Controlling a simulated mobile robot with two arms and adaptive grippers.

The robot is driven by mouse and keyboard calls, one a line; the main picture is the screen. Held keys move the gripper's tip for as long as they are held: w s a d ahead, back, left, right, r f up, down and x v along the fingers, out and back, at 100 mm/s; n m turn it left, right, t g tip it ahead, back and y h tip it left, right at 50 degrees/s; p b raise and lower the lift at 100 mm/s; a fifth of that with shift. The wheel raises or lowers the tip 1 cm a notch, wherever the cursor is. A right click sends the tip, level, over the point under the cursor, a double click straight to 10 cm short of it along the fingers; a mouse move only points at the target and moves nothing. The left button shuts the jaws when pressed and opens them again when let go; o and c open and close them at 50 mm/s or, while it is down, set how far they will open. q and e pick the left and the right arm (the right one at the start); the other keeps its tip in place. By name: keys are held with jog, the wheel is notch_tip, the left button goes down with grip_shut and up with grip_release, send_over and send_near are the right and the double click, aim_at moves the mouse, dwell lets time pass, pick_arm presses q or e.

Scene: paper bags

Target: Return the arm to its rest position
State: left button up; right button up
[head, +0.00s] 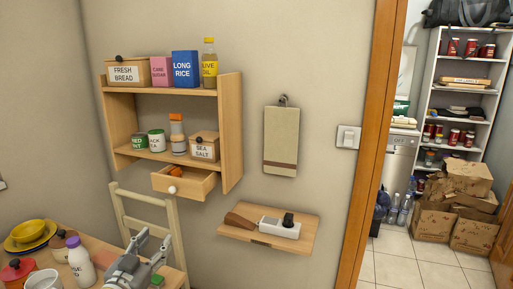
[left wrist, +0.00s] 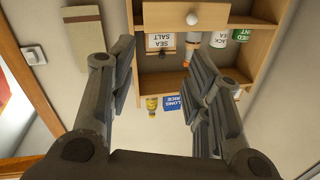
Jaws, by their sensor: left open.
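My left gripper (head: 152,241) is low in the head view, at the front of the table, below and left of the wooden wall shelf (head: 231,130). It is open, with nothing visible between its fingers. In the left wrist view, which is upside down, the two dark fingers of the left gripper (left wrist: 166,75) are spread wide. The shelf's drawer (head: 186,184) is pulled out and holds a small orange item (head: 175,171). The drawer front with its white knob (left wrist: 192,19) also shows in the left wrist view. My right gripper is in neither view.
A pale chair (head: 120,210) stands behind the table (head: 178,276). The table holds a white bottle (head: 80,262), a red-lidded pot (head: 18,271) and yellow bowls (head: 28,231). A small wall ledge (head: 262,240) is at right. Floor shows through the doorway (head: 400,262).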

pick_arm(q)
jog(key=s+d+f+n+g+y, duration=0.1)
jog(key=s+d+f+g, duration=0.15)
jog(key=s+f, duration=0.55)
jog(key=s+d+f+g+y, duration=0.1)
jog(key=s+f+g, duration=0.3)
jog(key=s+f, duration=0.35)
jog(key=s+d+f+n+g, duration=0.1)
jog(key=s+f+g, duration=0.3)
jog(key=s, duration=0.6)
jog(key=s+d+f+g, duration=0.1)
jog(key=s+f+g, duration=0.25)
jog(key=s, duration=0.65)
notch_tip(320, 180, down, 27)
jog(key=s+g, duration=0.2)
jog(key=s, duration=0.1)
jog(key=s+a+f, duration=0.3)
jog(key=s+f, duration=1.1)
jog(key=s, duration=0.2)
jog(key=shift+f+g+y+p, duration=0.35)
jog(key=shift+g+y, duration=0.05)
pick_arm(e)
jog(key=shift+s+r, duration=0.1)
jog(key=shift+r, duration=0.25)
